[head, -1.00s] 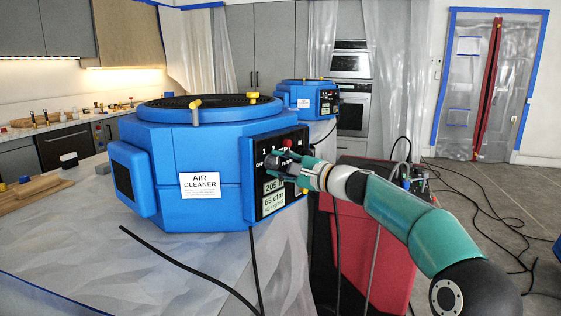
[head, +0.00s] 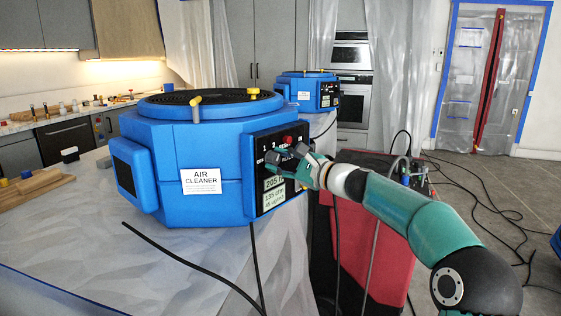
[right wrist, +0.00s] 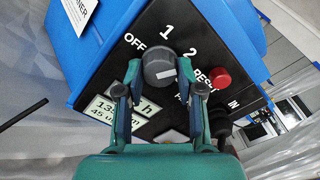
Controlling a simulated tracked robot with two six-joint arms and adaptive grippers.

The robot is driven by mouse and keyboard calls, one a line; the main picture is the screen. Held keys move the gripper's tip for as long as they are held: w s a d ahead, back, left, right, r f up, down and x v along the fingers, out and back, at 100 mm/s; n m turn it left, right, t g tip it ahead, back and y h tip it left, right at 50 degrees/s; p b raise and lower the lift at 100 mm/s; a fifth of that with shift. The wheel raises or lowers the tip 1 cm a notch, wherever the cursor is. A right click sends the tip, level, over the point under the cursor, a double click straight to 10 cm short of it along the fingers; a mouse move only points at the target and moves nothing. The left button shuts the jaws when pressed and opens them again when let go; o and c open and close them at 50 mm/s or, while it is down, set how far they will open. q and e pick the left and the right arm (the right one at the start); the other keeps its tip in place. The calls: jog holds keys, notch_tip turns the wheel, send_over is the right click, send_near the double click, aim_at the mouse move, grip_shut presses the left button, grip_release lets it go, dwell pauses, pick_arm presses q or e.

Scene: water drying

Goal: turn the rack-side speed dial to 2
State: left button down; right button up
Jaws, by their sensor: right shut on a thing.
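The near blue air cleaner (head: 215,150) stands on the sheeted counter, with a black control panel (head: 262,205) on its right side. In the right wrist view its grey speed dial (right wrist: 156,62) sits below the labels OFF, 1 and 2. A pale mark lies on the dial's lower right part; which label it points at is unclear. My right gripper (right wrist: 160,72) is shut on the dial, one finger on each side. In the head view my right gripper (head: 287,160) covers most of the dial. My left gripper is not in view.
A red button (right wrist: 220,77) sits right of the dial, close to the fingers. A second blue air cleaner (head: 310,92) stands behind. A red machine (head: 385,235) stands right of the counter, below my arm. Black cables (head: 190,265) hang and trail nearby.

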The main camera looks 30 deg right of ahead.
jog(key=shift+f, duration=0.35)
jog(key=o, duration=1.2)
jog(key=shift+d, duration=0.15)
jog(key=shift+c, duration=0.2)
jog(key=shift+r, duration=0.15)
jog(key=v, duration=1.2)
jog(key=shift+w, duration=0.1)
